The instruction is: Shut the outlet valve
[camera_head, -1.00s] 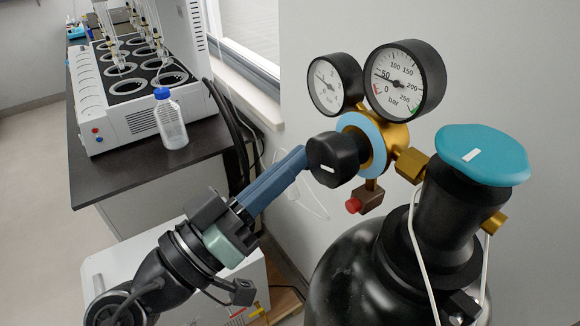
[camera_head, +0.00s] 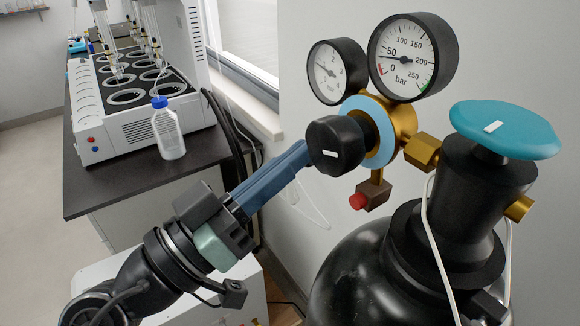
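A brass pressure regulator (camera_head: 403,118) with a pale blue ring sits at the top of a black gas cylinder (camera_head: 365,270). A black round knob (camera_head: 340,138) with a white mark faces left on it. A small red-ended fitting (camera_head: 358,201) hangs below, and a teal handwheel (camera_head: 505,130) tops the cylinder. No label shows which is the outlet valve. My gripper (camera_head: 303,155) has blue-grey fingers, with their tips at the black knob's left edge. The fingers overlap in this view, so their gap and any hold on the knob cannot be told.
Two gauges, a smaller one (camera_head: 328,72) and a larger one (camera_head: 408,58), stand above the regulator. A white cable (camera_head: 437,250) hangs by the cylinder neck. At left a dark bench (camera_head: 110,185) carries a white multi-position apparatus (camera_head: 140,133) and a clear bottle with a blue cap (camera_head: 168,135).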

